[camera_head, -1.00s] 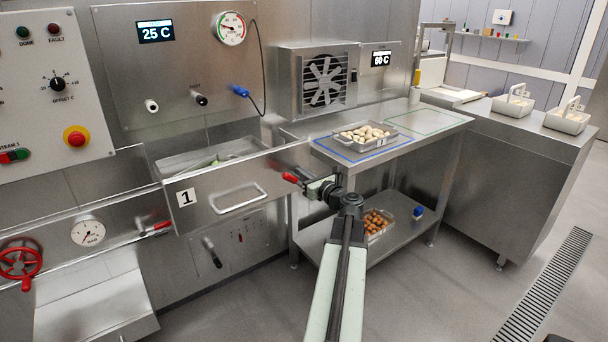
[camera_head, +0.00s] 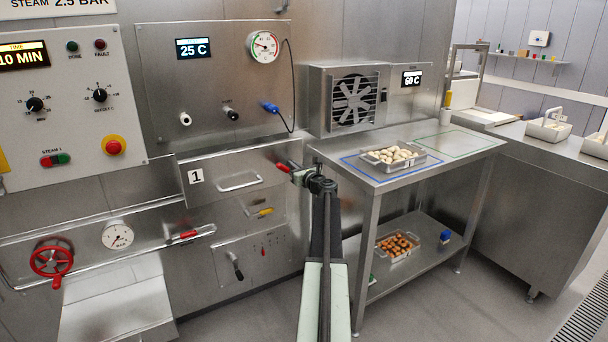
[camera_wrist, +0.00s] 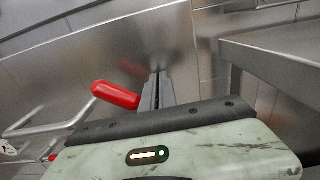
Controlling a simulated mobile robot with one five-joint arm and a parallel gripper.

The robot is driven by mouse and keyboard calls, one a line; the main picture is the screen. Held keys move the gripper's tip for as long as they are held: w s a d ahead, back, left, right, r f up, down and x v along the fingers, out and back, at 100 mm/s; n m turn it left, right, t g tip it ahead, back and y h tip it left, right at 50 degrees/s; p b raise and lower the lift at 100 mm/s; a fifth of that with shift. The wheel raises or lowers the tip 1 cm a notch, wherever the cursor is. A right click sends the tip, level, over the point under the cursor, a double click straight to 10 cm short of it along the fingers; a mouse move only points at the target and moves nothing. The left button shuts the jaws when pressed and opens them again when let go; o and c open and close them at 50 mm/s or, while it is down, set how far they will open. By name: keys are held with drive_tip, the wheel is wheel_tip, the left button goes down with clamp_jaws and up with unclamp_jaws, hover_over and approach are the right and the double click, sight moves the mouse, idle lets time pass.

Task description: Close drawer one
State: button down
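Drawer one (camera_head: 215,188), a steel drawer marked "1" with a bar handle (camera_head: 239,181), sits in the machine at centre left in the head view. The handle also shows at the left of the wrist view (camera_wrist: 45,129). My gripper (camera_wrist: 157,80) is close to the steel front, right of the handle, with its grey fingers together and nothing seen between them. A red rounded grip (camera_wrist: 116,95) shows beside the fingers; I cannot tell what it is fixed to.
A red-handled lever (camera_head: 188,235) and red wheel (camera_head: 52,261) are at lower left.

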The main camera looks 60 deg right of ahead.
drive_tip(key=x, duration=0.8)
drive_tip(key=shift+w+d, duration=0.1)
drive_tip(key=shift+d, duration=0.2)
drive_tip(key=shift+w+d+r, duration=0.1)
drive_tip(key=shift+w+d, duration=0.05)
drive_tip(key=shift+w, duration=0.3)
drive_tip(key=v, duration=1.4)
drive_tip(key=shift+s, duration=0.4)
